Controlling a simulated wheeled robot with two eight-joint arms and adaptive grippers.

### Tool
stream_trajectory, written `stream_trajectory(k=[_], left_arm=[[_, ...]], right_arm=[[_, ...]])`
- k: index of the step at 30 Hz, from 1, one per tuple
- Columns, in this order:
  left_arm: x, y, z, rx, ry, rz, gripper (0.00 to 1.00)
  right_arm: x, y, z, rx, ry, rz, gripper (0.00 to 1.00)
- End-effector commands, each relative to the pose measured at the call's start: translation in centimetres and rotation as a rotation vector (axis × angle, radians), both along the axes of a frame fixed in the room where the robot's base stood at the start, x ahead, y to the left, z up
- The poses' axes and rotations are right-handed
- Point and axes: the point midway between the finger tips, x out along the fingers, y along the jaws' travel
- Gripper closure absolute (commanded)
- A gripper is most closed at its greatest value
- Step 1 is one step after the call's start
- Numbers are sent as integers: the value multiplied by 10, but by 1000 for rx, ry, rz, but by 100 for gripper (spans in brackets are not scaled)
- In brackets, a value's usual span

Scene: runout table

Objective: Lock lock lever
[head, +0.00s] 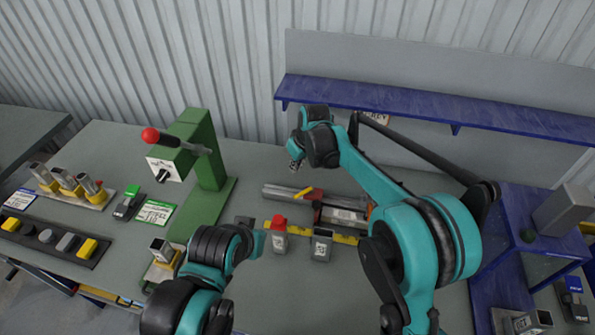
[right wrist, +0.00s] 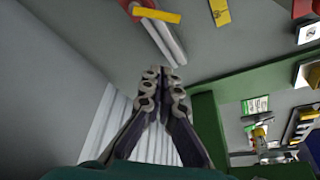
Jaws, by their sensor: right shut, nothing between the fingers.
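A small yellow bar (head: 303,193), which looks like the lock lever, lies slantwise across a pair of grey rails (head: 285,190) on the bench. In the right wrist view the yellow bar (right wrist: 156,14) shows at the top, with a red part beside it. My right gripper (head: 295,163) is behind and above the rails, apart from the bar. In the right wrist view its fingers (right wrist: 164,80) are shut with nothing held. My left arm ends low in the middle of the head view; its fingers cannot be made out.
A green stand (head: 205,180) with a red-knobbed lever (head: 151,135) rises left of the rails. Red-topped (head: 279,232) and grey (head: 321,245) blocks stand in front. A blue shelf (head: 430,110) runs along the back. Bare bench lies behind the rails.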

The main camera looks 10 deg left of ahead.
Motion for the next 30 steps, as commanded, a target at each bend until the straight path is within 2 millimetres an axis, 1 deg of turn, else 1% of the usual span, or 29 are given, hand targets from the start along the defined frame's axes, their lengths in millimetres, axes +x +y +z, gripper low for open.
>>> stream_trajectory(k=[1, 3, 9, 11, 13, 18, 23, 30], left_arm=[[0, 0, -3, 0, 0, 0, 100], [0, 0, -6, -1, 1, 1, 100], [0, 0, -12, -1, 1, 1, 100], [0, 0, -14, -1, 1, 1, 100], [0, 0, -16, -1, 1, 1, 100], [0, 0, -18, -1, 1, 2, 100], [0, 0, -19, -1, 1, 2, 100], [0, 0, -18, -1, 1, 2, 100]], right_arm=[[3, 3, -12, 0, 0, 0, 100], [6, 6, -26, 0, 0, 0, 100], [16, 17, -67, 1, 0, -1, 100], [18, 19, -78, 1, -1, 0, 100], [9, 9, -82, 1, -1, -2, 100], [-2, -2, -91, 0, -1, -1, 100], [-5, -6, -94, 0, -1, -1, 100], [-6, -6, -94, 0, -1, -1, 100]])
